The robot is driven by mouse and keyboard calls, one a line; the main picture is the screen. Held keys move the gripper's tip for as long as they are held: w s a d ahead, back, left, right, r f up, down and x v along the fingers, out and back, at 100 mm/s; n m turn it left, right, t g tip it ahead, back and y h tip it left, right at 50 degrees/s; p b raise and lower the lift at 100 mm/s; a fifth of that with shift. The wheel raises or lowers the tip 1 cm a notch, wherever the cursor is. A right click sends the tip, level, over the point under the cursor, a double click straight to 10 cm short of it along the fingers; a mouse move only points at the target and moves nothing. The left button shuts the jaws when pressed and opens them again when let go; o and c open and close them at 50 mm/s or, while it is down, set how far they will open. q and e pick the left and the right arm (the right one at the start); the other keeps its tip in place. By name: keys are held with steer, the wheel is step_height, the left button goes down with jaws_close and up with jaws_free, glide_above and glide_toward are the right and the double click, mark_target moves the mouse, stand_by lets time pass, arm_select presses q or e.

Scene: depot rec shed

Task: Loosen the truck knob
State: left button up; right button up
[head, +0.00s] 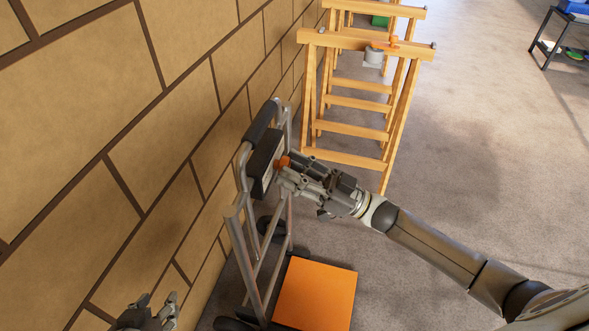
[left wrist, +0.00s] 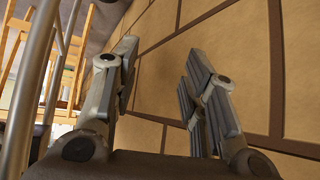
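The hand truck (head: 236,226) stands upright beside the brick wall, with grey metal rails and a dark box-like part near its top. Its orange knob (head: 283,161) shows on the side of that part facing my right gripper. My right gripper (head: 284,170) reaches in from the right with its fingertips at the knob. The fingers partly hide the knob, and I cannot tell whether they press on it. My left gripper (head: 158,300) is low at the left, near the wall and apart from the truck. In the left wrist view its fingers (left wrist: 160,65) are spread and empty.
Wooden trestles (head: 350,100) stand behind the truck, with a small grey cup-like thing (head: 373,57) at the near one. An orange panel (head: 316,294) lies low by the truck. The brick wall (head: 120,130) bounds the left. Open floor (head: 470,150) lies right.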

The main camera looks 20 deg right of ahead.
steer(key=c, duration=0.3)
